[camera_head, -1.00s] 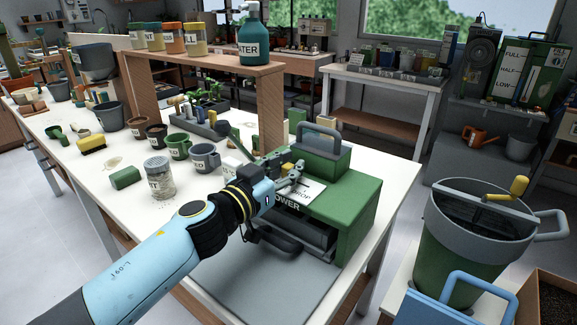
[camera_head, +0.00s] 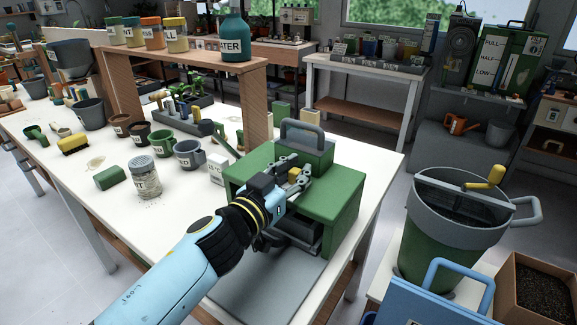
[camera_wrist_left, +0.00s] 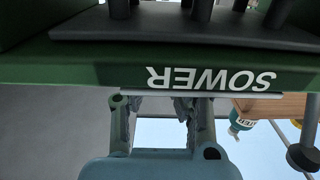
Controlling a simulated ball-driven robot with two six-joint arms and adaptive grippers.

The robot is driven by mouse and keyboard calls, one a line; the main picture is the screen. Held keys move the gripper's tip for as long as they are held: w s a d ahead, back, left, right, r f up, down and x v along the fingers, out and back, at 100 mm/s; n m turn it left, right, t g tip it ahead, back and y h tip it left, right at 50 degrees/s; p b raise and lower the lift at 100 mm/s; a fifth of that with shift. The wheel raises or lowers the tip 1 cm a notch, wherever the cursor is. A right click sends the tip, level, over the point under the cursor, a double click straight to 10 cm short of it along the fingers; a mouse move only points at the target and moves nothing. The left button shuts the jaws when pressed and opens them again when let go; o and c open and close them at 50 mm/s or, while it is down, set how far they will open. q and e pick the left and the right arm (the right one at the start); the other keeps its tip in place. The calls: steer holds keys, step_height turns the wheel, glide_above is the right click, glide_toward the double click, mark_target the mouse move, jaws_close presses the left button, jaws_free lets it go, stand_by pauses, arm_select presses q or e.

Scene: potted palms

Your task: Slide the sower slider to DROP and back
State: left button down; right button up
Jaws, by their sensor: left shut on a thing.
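The green sower (camera_head: 338,186) stands on the white bench, with a grey handle on its raised top box. Its front panel with the word SOWER, upside down, fills the upper part of the left wrist view (camera_wrist_left: 60,70). My left gripper (camera_head: 296,179) is at the top of the sower, in front of the raised box, shut on the sower slider. The slider itself is mostly hidden by the fingers, and the DROP label is covered too. The fingers also show in the left wrist view (camera_wrist_left: 162,104), reaching in at the panel's edge. My right gripper is out of view.
A grey tray (camera_head: 265,290) lies in front of the sower. A wooden shelf (camera_head: 258,105) rises behind. A green bucket (camera_head: 440,240) stands to the right.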

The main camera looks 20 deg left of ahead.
arm_select(q)
steer(key=shift+d+f, duration=0.1)
steer(key=c, duration=1.2)
jaws_free()
steer(key=shift+d, duration=0.2)
steer(key=shift+o, duration=0.2)
steer(key=shift+a, duration=0.1)
steer(key=shift+s, duration=0.1)
steer(key=s+a, duration=0.1)
steer(key=s, duration=1)
steer(key=shift+s+a, duration=0.35)
steer(key=shift+s, duration=0.05)
